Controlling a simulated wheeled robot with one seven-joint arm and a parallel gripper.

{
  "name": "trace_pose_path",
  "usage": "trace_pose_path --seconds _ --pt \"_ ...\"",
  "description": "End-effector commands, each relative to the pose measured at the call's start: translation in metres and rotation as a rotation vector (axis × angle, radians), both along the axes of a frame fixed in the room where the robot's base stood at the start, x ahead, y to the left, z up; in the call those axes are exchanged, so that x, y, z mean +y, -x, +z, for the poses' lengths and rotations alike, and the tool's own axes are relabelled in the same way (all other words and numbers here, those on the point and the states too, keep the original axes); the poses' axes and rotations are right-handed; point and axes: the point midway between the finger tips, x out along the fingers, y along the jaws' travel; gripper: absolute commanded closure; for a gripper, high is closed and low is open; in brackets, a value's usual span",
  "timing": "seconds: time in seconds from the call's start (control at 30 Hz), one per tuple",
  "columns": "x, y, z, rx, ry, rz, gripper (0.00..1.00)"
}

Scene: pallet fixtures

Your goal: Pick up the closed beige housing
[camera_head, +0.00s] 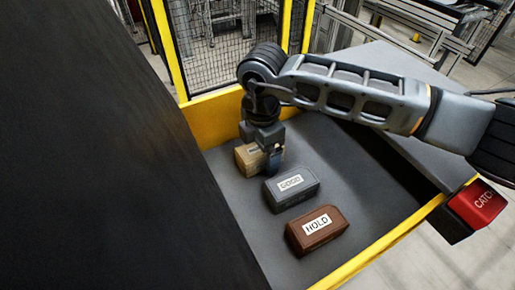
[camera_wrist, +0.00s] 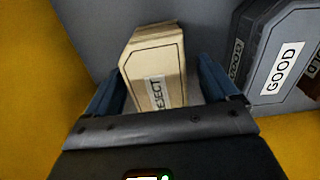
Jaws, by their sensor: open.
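The closed beige housing (camera_head: 246,159) sits on the grey surface at the far end of a row of housings. In the wrist view the beige housing (camera_wrist: 157,66) carries a white label that reads "REJECT", partly covered by the gripper body. My gripper (camera_head: 263,160) is lowered over it and hides part of it in the head view. In the wrist view my gripper's two blue fingers (camera_wrist: 163,85) are apart, one on either side of the housing. Gaps show between the fingers and the housing, wider on the right.
A grey housing (camera_head: 291,187) labelled "GOOD" stands close beside, also in the wrist view (camera_wrist: 270,55). A brown housing (camera_head: 316,230) labelled "HOLD" lies nearer. A yellow rim (camera_head: 385,240) edges the grey surface (camera_head: 245,215). A red "CATCH" box (camera_head: 478,203) is at the right.

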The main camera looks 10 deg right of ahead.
Motion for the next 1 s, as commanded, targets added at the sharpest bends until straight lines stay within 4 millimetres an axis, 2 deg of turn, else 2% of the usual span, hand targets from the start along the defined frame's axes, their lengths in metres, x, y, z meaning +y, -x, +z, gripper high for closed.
trace_pose_path --seconds 0.07,0.7,1.0 --pt "0.0001 0.0000 -0.0022 0.000 0.000 0.000 0.15" --pt "0.0002 0.0000 -0.0018 0.000 -0.001 0.000 0.74" --pt "0.0003 -0.0002 0.0009 -0.001 -0.001 0.000 0.75"
